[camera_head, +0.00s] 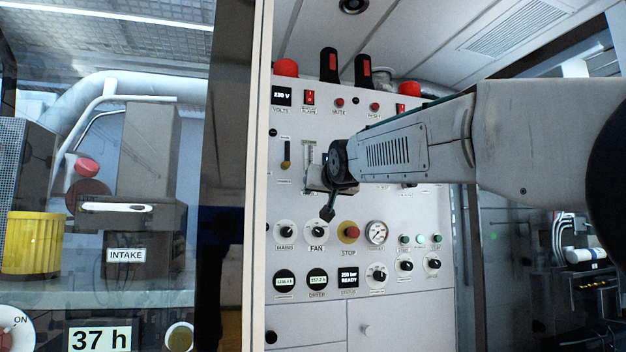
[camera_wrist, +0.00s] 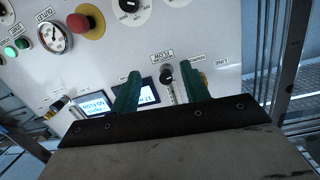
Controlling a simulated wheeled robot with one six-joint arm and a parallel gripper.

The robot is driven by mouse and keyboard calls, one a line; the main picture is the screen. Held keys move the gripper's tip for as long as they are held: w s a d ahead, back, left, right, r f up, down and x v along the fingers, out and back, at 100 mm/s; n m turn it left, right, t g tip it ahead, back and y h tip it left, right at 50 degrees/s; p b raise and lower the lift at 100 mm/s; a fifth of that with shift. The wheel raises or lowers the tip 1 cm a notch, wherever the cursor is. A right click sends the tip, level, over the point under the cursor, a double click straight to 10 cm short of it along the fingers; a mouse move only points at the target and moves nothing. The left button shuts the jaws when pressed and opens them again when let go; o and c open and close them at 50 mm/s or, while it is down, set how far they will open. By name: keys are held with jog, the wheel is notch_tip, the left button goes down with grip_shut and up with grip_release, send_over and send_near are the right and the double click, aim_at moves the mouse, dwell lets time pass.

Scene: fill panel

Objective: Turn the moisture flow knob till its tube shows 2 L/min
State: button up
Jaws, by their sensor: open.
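In the wrist view, which shows the panel turned over, a small black knob (camera_wrist: 167,73) sits beside a label that seems to read FLOW. A narrow scaled tube (camera_wrist: 171,94) adjoins it, partly hidden by my gripper; its reading is too small to tell. My gripper (camera_wrist: 159,64) is open, its two teal fingers on either side of the knob in the picture. I cannot tell whether they touch it. In the head view a slim upright tube (camera_head: 309,151) shows just above my gripper (camera_head: 317,184), which hides the area below it.
The white control panel (camera_head: 340,325) carries a FAN knob (camera_head: 317,231), a STOP button (camera_head: 348,232), a gauge (camera_head: 377,233) and several small displays close below my gripper. A black slider (camera_head: 287,153) is just left of the tube. A glass cabinet with a yellow bin (camera_head: 34,245) stands left.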

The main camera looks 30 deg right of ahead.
jog(key=w+d+r+t, duration=0.1)
jog(key=w+d+r, duration=0.2)
jog(key=w, duration=0.6)
jog(key=shift+w+r, duration=0.15)
jog(key=shift+r, duration=0.65)
jog(key=c, duration=1)
